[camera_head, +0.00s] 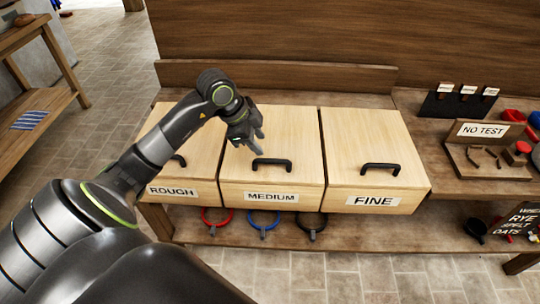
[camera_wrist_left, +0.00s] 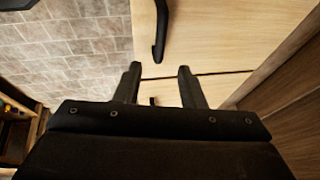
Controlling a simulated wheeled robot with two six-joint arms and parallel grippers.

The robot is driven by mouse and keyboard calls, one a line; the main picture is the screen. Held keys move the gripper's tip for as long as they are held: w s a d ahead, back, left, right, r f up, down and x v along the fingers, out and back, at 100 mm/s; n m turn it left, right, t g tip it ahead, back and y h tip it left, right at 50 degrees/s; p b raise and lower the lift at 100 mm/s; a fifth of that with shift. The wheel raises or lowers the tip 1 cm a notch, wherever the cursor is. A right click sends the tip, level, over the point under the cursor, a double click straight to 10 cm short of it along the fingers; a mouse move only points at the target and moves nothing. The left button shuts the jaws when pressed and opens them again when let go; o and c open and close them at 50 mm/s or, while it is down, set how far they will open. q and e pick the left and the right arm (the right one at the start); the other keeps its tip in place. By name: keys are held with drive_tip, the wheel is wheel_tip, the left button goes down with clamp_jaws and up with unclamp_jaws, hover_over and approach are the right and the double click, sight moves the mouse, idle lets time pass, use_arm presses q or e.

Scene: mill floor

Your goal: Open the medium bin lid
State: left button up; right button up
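The medium bin (camera_head: 272,195) is a pale wooden box with a "MEDIUM" label on its front, between the other two bins. Its sloped lid (camera_head: 290,130) is shut and carries a black bar handle (camera_head: 272,163) near the front edge. My left gripper (camera_head: 259,143) is over this lid, just behind and left of the handle. In the left wrist view, its two fingers (camera_wrist_left: 158,82) stand apart with nothing gripped. A black handle (camera_wrist_left: 160,30) shows beyond the fingertips there; I cannot tell which bin it belongs to. My right gripper is not in view.
The rough bin (camera_head: 172,190) is at left, partly hidden by my left arm. The fine bin (camera_head: 374,199) is at right. Both are shut. A wooden backboard (camera_head: 330,77) stands behind. The "NO TEST" stand (camera_head: 482,131) is on the bench's right. Coloured rings hang below the bins.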

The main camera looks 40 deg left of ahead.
sight(270, 161)
use_arm(q)
drive_tip(key=x, duration=0.8)
drive_tip(key=shift+w+f, duration=0.1)
drive_tip(key=shift+f, duration=0.2)
drive_tip(key=shift+c, duration=0.2)
clamp_jaws()
